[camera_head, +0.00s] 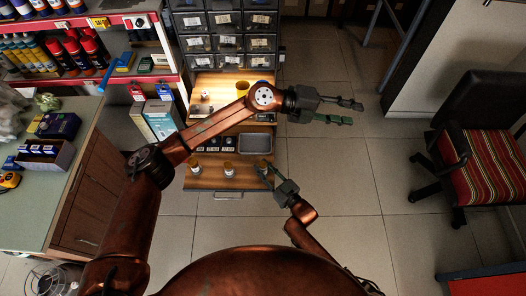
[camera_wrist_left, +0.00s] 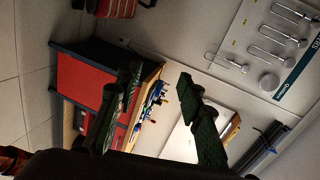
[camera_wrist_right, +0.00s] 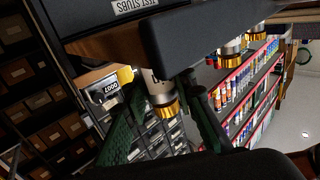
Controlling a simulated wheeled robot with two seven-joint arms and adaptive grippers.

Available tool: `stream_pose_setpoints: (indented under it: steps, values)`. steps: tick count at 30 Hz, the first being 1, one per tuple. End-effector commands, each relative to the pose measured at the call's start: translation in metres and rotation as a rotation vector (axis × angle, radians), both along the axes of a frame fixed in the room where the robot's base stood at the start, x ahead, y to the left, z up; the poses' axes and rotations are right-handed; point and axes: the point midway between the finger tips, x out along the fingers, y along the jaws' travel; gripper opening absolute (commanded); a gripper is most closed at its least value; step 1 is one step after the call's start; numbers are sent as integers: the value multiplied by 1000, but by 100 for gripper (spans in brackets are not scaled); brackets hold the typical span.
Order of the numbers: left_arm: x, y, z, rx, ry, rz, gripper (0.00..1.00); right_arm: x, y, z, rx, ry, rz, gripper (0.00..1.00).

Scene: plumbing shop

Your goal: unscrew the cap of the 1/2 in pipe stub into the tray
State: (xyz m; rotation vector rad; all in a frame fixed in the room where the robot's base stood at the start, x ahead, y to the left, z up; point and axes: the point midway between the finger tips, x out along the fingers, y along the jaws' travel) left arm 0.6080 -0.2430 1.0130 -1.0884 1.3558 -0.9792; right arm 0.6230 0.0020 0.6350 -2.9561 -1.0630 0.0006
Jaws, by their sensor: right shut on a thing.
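Three pipe stubs with brass-coloured caps stand in a row on a wooden board (camera_head: 212,183) in the head view; I cannot read their sizes. My right gripper (camera_head: 266,172) is at the rightmost stub. In the right wrist view, that pale stub (camera_wrist_right: 157,84) with its brass cap (camera_wrist_right: 168,109) sits between the fingers, which are shut on the cap. The fingers partly hide it. The grey tray (camera_head: 256,143) lies just behind this stub and looks empty. My left gripper (camera_head: 354,112) is open and empty, to the right of the tray and well above the floor.
Two other capped stubs (camera_head: 195,165) (camera_head: 229,168) stand left of the held one. A drawer cabinet (camera_head: 227,45) rises behind. A workbench (camera_head: 75,155) is at left. A striped chair (camera_head: 488,152) stands at right. Floor right of the board is clear.

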Motion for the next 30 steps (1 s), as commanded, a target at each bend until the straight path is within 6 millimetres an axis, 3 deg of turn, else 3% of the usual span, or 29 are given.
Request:
stream_pose_setpoints:
  steps: [3,6,10,14,17,22,26,30]
  values:
    - [23,-3,45,-155,-122,66,35,0,0,0,0,0,0,0]
    - [49,2,77,-250,-223,156,35,0,0,0,0,0,-1,0]
    - [88,16,104,-312,-339,305,35,0,0,0,0,0,-1,0]
    - [130,37,113,-298,-433,469,35,0,0,0,0,0,0,0]
    - [161,55,106,-233,-492,587,35,0,0,0,0,0,0,0]
    - [204,88,70,-25,-559,736,35,0,0,0,0,0,0,0]
    - [223,112,26,196,-587,778,35,0,0,0,0,0,0,0]
    - [226,135,-33,468,-600,732,35,0,0,0,0,0,0,0]
